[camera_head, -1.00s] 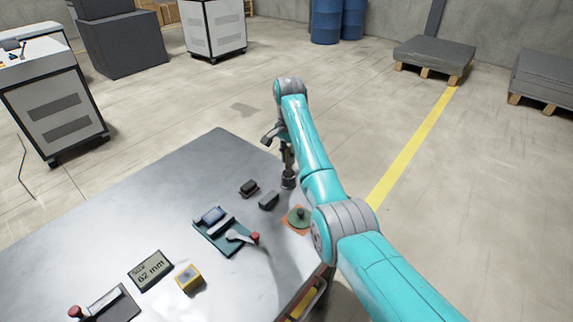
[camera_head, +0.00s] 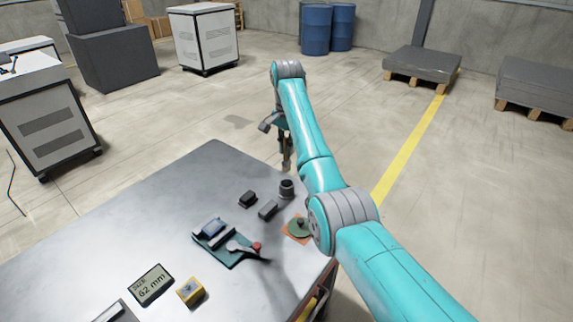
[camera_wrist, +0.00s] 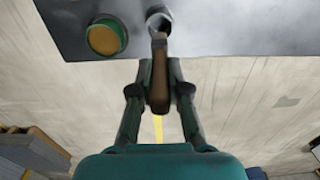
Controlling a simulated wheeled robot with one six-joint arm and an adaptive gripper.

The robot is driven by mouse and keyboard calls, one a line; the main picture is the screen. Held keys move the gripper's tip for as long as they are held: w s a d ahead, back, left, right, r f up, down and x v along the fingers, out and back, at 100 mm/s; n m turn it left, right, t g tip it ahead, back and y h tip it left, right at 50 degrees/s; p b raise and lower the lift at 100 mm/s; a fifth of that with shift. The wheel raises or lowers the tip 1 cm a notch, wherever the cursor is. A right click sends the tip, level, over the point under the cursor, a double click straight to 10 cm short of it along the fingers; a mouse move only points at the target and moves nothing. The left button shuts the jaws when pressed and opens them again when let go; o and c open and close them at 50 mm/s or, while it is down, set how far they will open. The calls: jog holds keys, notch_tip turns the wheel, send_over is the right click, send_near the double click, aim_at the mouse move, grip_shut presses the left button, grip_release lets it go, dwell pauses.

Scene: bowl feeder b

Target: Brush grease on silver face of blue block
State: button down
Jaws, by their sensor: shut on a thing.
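My gripper (camera_head: 285,152) is shut on a brush and hangs over the far right edge area of the table. The brush (camera_wrist: 159,82) has a brown handle; its end points toward a dark round cup (camera_wrist: 158,20) in the wrist view. In the head view the cup (camera_head: 286,189) stands upright on the table, just below the brush. The blue block (camera_head: 211,227) sits in a teal fixture (camera_head: 238,262) with a red-knobbed lever. Its silver face cannot be made out clearly. A round orange thing with a green rim (camera_wrist: 104,38) shows in the wrist view.
Two dark blocks (camera_head: 248,198) (camera_head: 267,209) lie near the cup. A green disc with a knob (camera_head: 298,227) sits on an orange pad. A "62 mm" display (camera_head: 152,284) and a yellow box (camera_head: 190,291) stand nearer. The table's left part is clear.

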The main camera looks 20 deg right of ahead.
dwell(0.3)
jog(key=shift+d+f, duration=0.15)
jog(key=shift+d, duration=0.1)
jog(key=s+d+f+t, duration=0.1)
jog(key=s+d+t, duration=0.7)
jog(key=s, duration=0.5)
notch_tip(320, 180, down, 6)
jog(key=g, duration=0.1)
jog(key=shift+w+d+y, duration=0.2)
jog(key=shift+d+y, duration=0.2)
jog(key=shift+d, duration=0.05)
jog(key=shift+f, duration=0.5)
dwell(1.4)
notch_tip(320, 180, up, 7)
dwell(1.0)
dwell(0.4)
